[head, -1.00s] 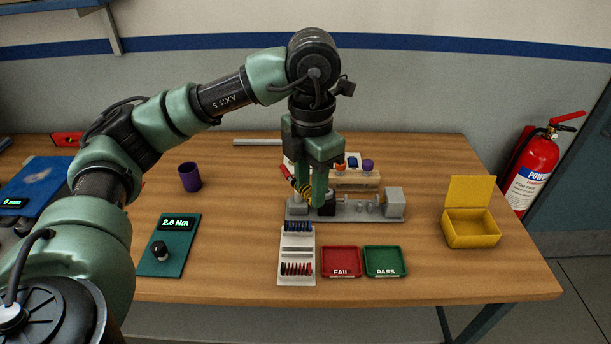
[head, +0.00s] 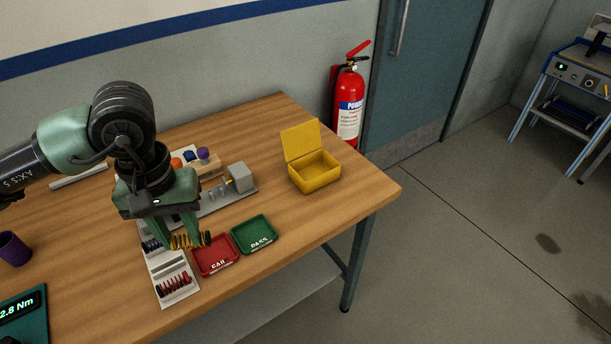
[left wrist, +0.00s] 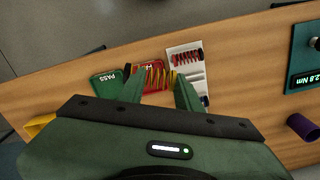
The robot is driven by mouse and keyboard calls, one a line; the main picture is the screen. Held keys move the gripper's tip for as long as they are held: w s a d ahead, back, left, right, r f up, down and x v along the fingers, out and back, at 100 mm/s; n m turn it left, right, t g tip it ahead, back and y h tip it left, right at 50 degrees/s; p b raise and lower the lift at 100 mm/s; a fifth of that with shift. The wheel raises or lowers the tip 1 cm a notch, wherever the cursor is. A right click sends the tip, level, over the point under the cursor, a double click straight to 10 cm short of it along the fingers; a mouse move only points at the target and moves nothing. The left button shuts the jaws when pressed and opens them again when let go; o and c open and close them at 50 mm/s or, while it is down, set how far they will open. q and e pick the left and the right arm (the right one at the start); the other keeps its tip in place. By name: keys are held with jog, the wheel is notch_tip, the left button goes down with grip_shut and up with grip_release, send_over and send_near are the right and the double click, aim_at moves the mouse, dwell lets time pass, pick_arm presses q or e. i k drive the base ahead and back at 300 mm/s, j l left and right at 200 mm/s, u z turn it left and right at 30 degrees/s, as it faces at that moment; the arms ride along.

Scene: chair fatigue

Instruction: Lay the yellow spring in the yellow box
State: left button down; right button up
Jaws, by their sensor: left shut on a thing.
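My left gripper (head: 184,238) is shut on the yellow spring (head: 190,240) and holds it above the white spring rack and the red tray. The spring lies crosswise between the fingers and also shows in the left wrist view (left wrist: 160,77). The yellow box (head: 315,174) stands at the right of the table with its lid (head: 301,140) open, and its inside looks empty. In the left wrist view only a corner of the box (left wrist: 38,126) shows at the left. My right gripper is in neither view.
The red FAIL tray (head: 216,256) and green PASS tray (head: 254,234) lie between gripper and box. The white rack (head: 165,267) holds red springs. A grey test fixture (head: 225,193) stands behind. A purple cup (head: 14,248) is at left. Bare table surrounds the box.

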aim_at(314, 173)
jog(key=i+j+z, duration=0.3)
jog(key=i+j, duration=0.15)
jog(key=i, duration=0.2)
jog(key=z, duration=1)
